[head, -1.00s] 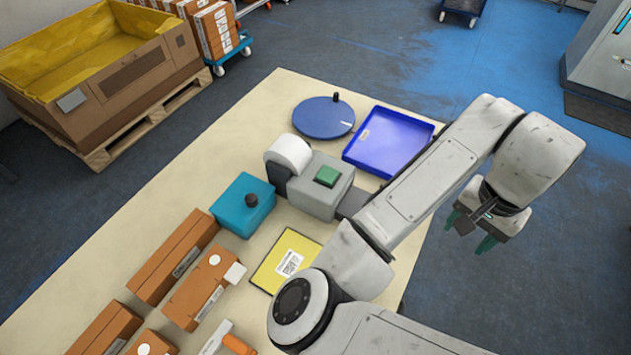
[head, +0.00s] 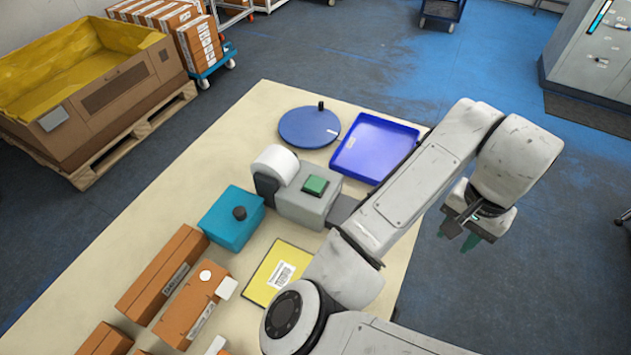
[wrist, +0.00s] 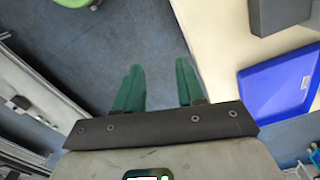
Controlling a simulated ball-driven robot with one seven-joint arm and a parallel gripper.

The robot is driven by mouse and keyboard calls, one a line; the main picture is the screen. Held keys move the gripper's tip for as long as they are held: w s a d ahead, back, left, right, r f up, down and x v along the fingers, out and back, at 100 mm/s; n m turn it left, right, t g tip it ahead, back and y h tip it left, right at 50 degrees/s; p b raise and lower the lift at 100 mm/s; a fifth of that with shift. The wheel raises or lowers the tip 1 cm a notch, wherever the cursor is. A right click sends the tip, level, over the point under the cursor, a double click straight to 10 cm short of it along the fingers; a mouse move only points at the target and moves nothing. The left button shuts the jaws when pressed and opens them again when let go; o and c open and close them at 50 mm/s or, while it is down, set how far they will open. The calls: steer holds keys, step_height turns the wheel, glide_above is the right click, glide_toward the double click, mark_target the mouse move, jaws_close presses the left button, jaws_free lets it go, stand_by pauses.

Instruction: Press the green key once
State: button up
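The green key (head: 315,185) sits on top of a grey box-shaped device (head: 302,204) on the table, beside a white paper roll (head: 275,165). My gripper (head: 459,234) hangs to the right of the table, over the floor, well apart from the key. In the wrist view its two green fingers (wrist: 158,88) stand apart with nothing between them, so it is open and empty. The green key does not show in the wrist view.
A blue tray (head: 376,148) and a round blue turntable (head: 309,127) lie behind the device. A teal box with a black knob (head: 232,222), a yellow label card (head: 281,272) and several brown cartons (head: 163,274) lie to the left and front. My arm spans the table's right side.

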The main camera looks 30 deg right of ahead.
jaws_close()
stand_by(1.4)
